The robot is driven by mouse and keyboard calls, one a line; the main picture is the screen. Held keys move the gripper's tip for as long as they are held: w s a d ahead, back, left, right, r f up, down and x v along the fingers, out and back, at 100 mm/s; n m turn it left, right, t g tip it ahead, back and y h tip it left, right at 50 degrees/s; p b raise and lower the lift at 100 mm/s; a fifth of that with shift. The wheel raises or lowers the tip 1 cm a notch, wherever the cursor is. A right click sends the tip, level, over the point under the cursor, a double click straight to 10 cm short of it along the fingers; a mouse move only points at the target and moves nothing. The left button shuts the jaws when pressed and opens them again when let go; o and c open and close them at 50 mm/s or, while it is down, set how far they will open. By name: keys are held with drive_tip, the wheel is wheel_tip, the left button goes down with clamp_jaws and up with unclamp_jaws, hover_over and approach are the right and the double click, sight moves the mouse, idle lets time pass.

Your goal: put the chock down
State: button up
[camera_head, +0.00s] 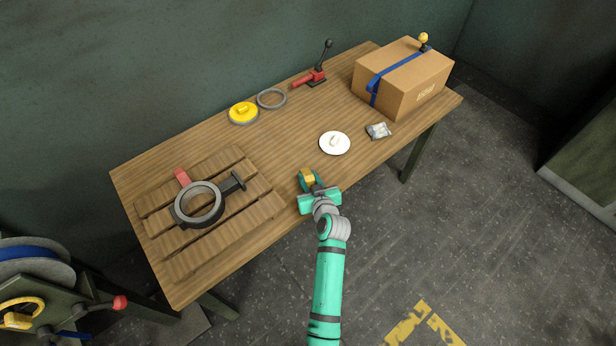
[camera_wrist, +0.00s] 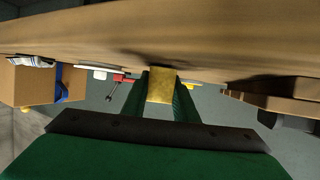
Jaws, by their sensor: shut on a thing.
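The chock is a small yellow block (camera_head: 307,175), held between the fingertips of my gripper (camera_head: 308,182) at the table's front edge, right of the slatted pallet. In the wrist view the chock (camera_wrist: 161,86) sits between the two green fingers of my gripper (camera_wrist: 161,92), which are shut on it. The wooden tabletop (camera_wrist: 160,35) is very close to the chock there. I cannot tell whether they touch.
A slatted pallet (camera_head: 227,168) bears a grey ring-shaped valve casting (camera_head: 178,211) with a red piece beside it. A white disc (camera_head: 334,149), a small packet (camera_head: 378,131), a yellow disc (camera_head: 242,113), a grey ring (camera_head: 260,99), a red clamp (camera_head: 313,77) and a carton (camera_head: 415,75) stand farther back.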

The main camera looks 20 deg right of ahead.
drive_tip(key=shift+s, duration=0.1)
drive_tip(key=shift+f, duration=0.2)
idle(0.4)
drive_tip(key=o, duration=1.1)
drive_tip(key=v, duration=1)
drive_tip(key=shift+s+d+r, duration=0.1)
drive_tip(key=shift+s+r, duration=0.1)
drive_tip(key=shift+s, duration=0.1)
